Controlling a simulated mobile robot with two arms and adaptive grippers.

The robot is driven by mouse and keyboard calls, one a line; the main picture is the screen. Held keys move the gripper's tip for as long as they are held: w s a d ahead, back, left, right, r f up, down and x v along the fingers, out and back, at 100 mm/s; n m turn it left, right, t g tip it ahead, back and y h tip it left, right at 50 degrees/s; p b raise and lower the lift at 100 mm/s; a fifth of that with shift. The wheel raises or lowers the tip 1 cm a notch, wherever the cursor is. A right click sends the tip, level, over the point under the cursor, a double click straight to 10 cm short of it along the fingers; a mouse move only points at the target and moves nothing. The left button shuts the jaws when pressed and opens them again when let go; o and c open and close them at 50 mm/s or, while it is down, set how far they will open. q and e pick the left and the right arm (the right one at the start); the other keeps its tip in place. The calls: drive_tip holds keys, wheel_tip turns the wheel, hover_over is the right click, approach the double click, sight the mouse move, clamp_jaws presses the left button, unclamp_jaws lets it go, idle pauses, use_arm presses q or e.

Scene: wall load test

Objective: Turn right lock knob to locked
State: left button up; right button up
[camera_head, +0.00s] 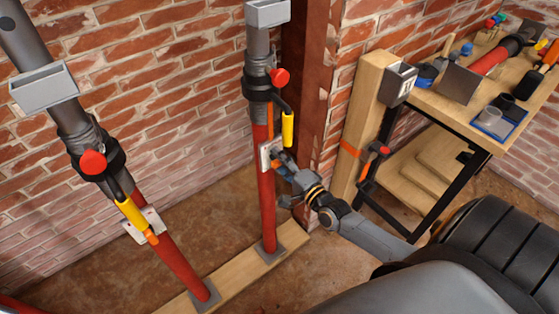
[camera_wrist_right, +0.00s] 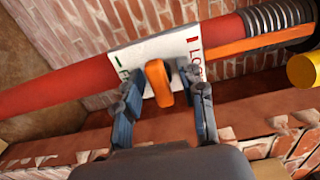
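The right lock knob (camera_wrist_right: 158,84) is an orange lever on a white plate (camera_wrist_right: 180,46) fixed to the right red prop (camera_head: 265,205). In the right wrist view the plate carries a green mark at left and a red mark with partly hidden lettering at right. The knob lies crosswise to the prop, slightly tilted. My right gripper (camera_head: 282,168) is at the plate; its two fingers stand apart on either side of the knob, with a visible gap at the right finger. Whether the left finger touches it is unclear. My left gripper is not in view.
A second red prop (camera_head: 178,262) with a yellow handle stands at left. Both props stand on a wooden board (camera_head: 235,272) by the brick wall. A yellow handle (camera_head: 288,129) hangs just above my right gripper. A wooden post and tool bench (camera_head: 440,105) stand at right.

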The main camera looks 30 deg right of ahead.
drive_tip(key=shift+c, duration=0.9)
clamp_jaws()
